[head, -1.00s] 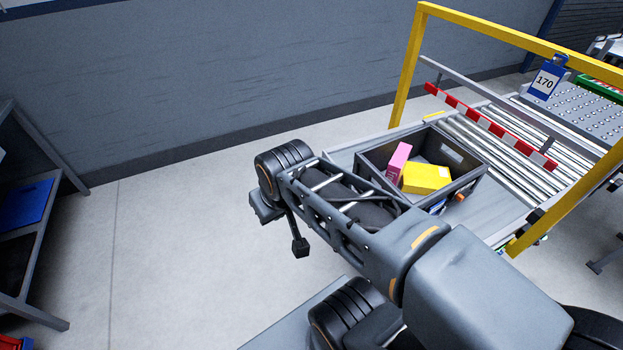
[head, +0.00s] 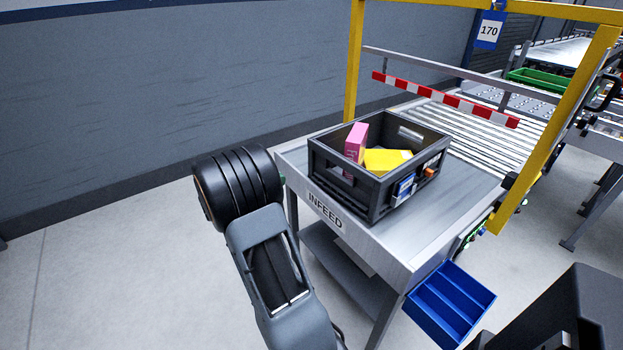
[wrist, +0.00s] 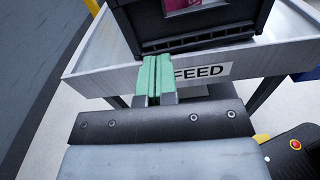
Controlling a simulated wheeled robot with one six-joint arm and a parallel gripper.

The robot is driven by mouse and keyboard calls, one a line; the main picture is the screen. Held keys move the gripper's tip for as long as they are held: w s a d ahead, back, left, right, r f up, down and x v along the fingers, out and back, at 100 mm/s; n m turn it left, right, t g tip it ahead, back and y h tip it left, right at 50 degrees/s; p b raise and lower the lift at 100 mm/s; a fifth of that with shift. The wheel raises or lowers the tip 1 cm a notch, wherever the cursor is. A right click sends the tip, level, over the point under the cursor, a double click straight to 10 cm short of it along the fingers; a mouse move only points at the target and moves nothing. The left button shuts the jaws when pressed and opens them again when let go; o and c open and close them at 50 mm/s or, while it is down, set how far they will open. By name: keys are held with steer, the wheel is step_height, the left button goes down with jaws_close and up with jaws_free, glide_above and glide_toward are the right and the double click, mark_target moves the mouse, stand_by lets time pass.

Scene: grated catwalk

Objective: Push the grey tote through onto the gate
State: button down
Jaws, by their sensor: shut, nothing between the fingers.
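The grey tote (head: 352,195) stands upright on the near end of the INFEED table (head: 455,206). It holds a pink box (head: 356,142) and a yellow box (head: 386,161). The yellow gate frame (head: 354,65) with a red-and-white striped bar (head: 447,98) stands beyond the tote, over the rollers. My gripper (wrist: 155,66) is shut and empty in the wrist view. Its green fingertips point at the lower near side of the tote (wrist: 200,38), over the table edge. I cannot tell whether they touch it.
Rollers (head: 473,121) run beyond the table past the striped bar. A green tray (head: 545,82) sits farther back. A blue bin (head: 449,303) hangs low at the table's right side. A grey wall (head: 150,100) stands at left, with bare floor before it.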

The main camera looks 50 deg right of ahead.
mark_target(322, 161)
steer(key=shift+n, duration=0.3)
steer(key=x, duration=0.9)
steer(key=b+x, duration=0.1)
steer(key=x, duration=0.4)
steer(key=shift+w+d+f, duration=0.1)
steer(key=shift+w+d, duration=0.15)
steer(key=shift+d, duration=0.05)
